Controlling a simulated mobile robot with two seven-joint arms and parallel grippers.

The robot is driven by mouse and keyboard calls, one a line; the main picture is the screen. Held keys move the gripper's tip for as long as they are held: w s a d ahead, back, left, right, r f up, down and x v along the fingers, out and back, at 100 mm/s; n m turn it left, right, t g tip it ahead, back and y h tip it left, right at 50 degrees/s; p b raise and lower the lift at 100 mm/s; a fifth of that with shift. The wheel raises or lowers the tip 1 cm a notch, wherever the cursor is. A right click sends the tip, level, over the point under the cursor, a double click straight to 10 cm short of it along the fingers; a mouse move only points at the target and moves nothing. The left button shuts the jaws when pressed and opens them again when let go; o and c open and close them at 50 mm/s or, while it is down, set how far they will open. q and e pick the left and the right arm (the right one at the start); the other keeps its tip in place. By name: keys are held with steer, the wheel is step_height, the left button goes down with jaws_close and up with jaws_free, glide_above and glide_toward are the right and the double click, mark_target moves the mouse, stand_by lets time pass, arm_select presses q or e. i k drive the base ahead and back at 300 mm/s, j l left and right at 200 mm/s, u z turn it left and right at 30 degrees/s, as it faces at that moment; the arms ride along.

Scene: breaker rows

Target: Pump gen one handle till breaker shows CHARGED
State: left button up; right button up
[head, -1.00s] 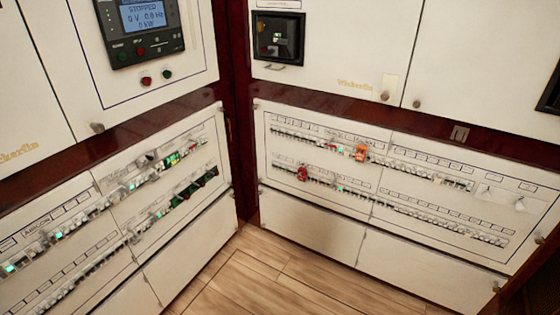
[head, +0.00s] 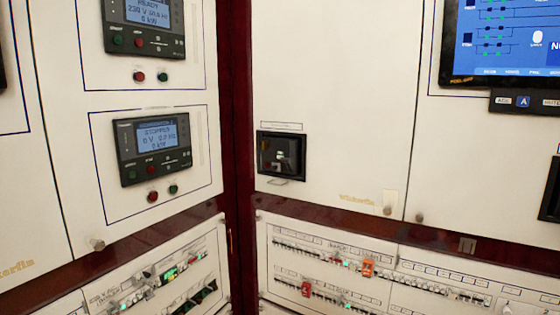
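A black-framed breaker unit (head: 281,155) is set into the white panel right of the corner. A small label strip sits above it and a small pale handle-like tab (head: 279,181) sits below it. Its markings are too small to read, so I cannot tell whether it shows CHARGED or which generator it serves. Neither of my grippers is in view.
Rows of small breakers run along the lower right panel (head: 345,262) and lower left panel (head: 150,285). An orange tag (head: 368,267) and a red tag (head: 305,289) hang there. A blue screen (head: 502,38) is at the upper right. Another black-framed unit (head: 551,190) is cut off at the right edge.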

mark_target(286, 160)
steer(key=i+j, duration=0.45)
steer(key=j, duration=0.2)
steer(key=i+j, duration=0.45)
steer(key=j, duration=0.15)
